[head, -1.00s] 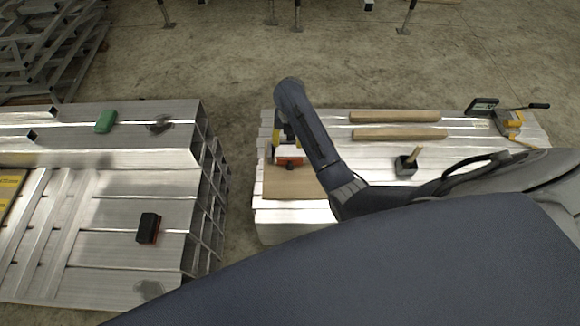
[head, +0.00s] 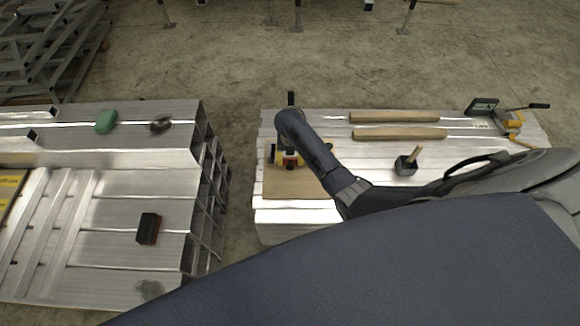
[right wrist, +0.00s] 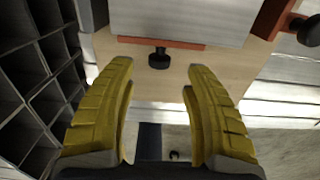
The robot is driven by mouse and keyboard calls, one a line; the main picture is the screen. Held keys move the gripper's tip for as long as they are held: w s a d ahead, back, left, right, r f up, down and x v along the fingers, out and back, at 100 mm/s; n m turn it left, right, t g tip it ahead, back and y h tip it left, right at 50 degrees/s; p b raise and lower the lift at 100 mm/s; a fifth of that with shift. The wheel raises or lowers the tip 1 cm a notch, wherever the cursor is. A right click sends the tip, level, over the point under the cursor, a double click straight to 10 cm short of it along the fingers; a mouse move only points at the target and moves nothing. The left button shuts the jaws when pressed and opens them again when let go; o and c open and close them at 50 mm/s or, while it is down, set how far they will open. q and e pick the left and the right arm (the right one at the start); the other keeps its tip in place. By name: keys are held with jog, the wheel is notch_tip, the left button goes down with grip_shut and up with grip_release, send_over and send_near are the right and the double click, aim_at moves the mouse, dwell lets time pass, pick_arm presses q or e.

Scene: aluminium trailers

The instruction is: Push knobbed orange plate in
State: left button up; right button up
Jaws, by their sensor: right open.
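The orange plate (right wrist: 160,42) shows in the right wrist view as a thin strip along the lower edge of a pale metal block (right wrist: 180,18). A black knob (right wrist: 159,58) sticks out from its near side. My right gripper (right wrist: 160,85) is open, with its yellow fingers on either side of the knob's line and nothing between them. The knob appears just beyond the fingertips, apart from them. In the head view my right gripper (head: 284,157) is over the wooden board (head: 295,186) and largely hides the block and plate. My left gripper is not in view.
A second orange part (right wrist: 272,18) with a black knob is at the right of the wrist view. Two wooden bars (head: 400,134) and a dark pot (head: 406,165) lie right of my gripper. A gap separates the left stack of aluminium beams (head: 100,190).

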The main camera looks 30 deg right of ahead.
aim_at(290, 164)
jog(key=shift+f, duration=2.95)
jog(key=shift+c, duration=0.2)
jog(key=c, duration=1)
grip_shut()
jog(key=shift+w+r, duration=0.1)
jog(key=shift+w, duration=0.05)
